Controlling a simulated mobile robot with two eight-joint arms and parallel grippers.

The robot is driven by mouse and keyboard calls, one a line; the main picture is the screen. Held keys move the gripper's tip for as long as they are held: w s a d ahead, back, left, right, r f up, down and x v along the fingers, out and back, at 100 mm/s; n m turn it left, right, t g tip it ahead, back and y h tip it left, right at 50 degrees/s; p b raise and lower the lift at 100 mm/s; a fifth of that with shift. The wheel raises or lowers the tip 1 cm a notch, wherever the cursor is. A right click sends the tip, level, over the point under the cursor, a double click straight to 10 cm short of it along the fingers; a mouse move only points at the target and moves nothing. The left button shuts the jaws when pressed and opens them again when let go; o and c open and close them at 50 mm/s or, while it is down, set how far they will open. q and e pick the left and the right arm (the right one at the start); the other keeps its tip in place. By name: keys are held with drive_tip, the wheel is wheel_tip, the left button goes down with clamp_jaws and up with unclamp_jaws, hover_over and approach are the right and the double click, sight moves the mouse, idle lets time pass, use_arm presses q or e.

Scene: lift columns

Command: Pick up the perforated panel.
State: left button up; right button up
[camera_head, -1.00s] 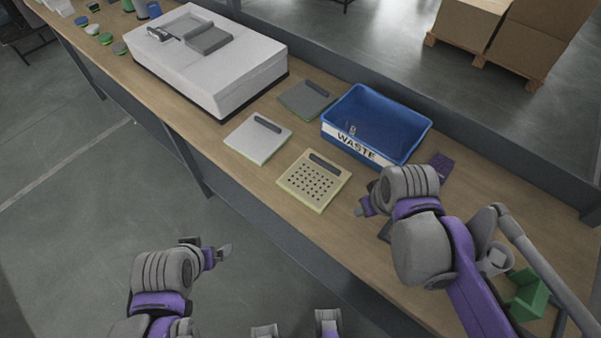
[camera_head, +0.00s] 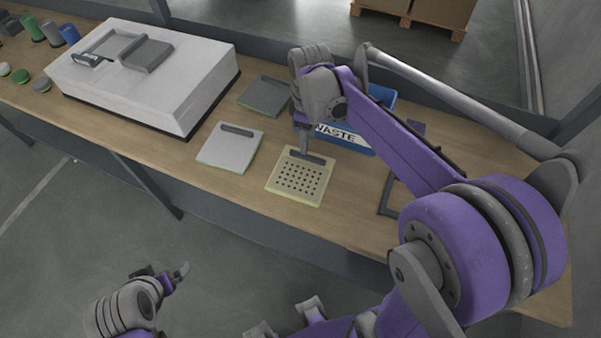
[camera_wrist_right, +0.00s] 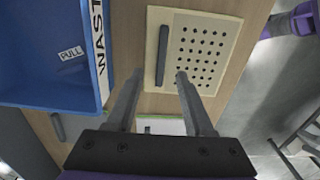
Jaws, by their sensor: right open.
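The perforated panel (camera_head: 298,182) is a cream square plate with a grid of dark holes and a dark bar handle (camera_head: 303,157) along its far edge. It lies flat on the wooden bench. In the right wrist view the panel (camera_wrist_right: 205,52) is ahead of the fingers, with its handle (camera_wrist_right: 162,55) at its left side. My right gripper (camera_head: 304,148) hangs by the handle end of the panel. In the wrist view its two fingers (camera_wrist_right: 158,75) are apart with nothing held; contact with the handle cannot be told. My left gripper (camera_head: 182,272) is off the bench's front, its jaws unclear.
The blue WASTE bin (camera_head: 345,140) stands right beside the panel, partly behind my right arm. A plain light panel (camera_head: 230,150) and a dark grey panel (camera_head: 265,97) lie to the left. A large white machine (camera_head: 145,80) stands farther left. A dark frame-like item (camera_head: 386,195) lies right.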

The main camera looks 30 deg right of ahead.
sight(308, 156)
wheel_tip(308, 156, down, 6)
drive_tip(key=shift+s, duration=0.1)
idle(0.4)
clamp_jaws()
